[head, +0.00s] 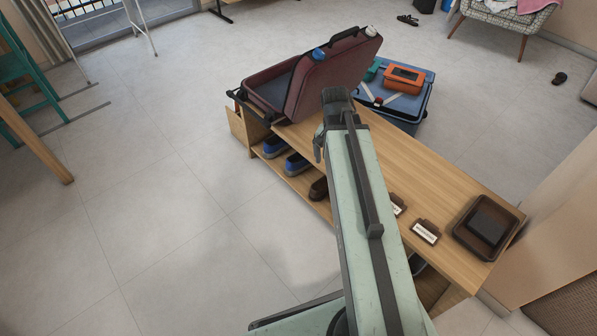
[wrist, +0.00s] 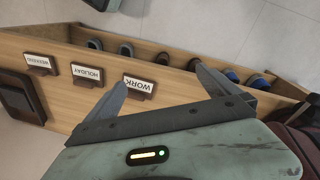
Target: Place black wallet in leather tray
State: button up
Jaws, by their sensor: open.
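The brown leather tray (head: 461,236) sits at the right end of the wooden bench in the head view. A flat, dark, square shape (head: 489,226) shows inside it; I cannot tell for sure whether this is the black wallet or the tray's floor. The tray also shows at the left edge of the wrist view (wrist: 35,112), partly cut off. No other wallet is clearly visible. My gripper (wrist: 164,90) is open with nothing between its fingers, above the bench and well apart from the tray. In the head view my arm hides part of the bench.
Small label signs, including WORK (wrist: 138,84) and HOLIDAY (wrist: 87,74), stand on the bench (head: 455,190). An open maroon suitcase (head: 335,75) lies at its far end. Shoes (head: 296,163) fill the shelf below.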

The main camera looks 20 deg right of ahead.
jog(key=w+a+n+y, duration=0.1)
jog(key=a+n, duration=0.7)
jog(key=a, duration=0.9)
jog(key=shift+a+n+t, duration=0.3)
jog(key=shift+a, duration=0.05)
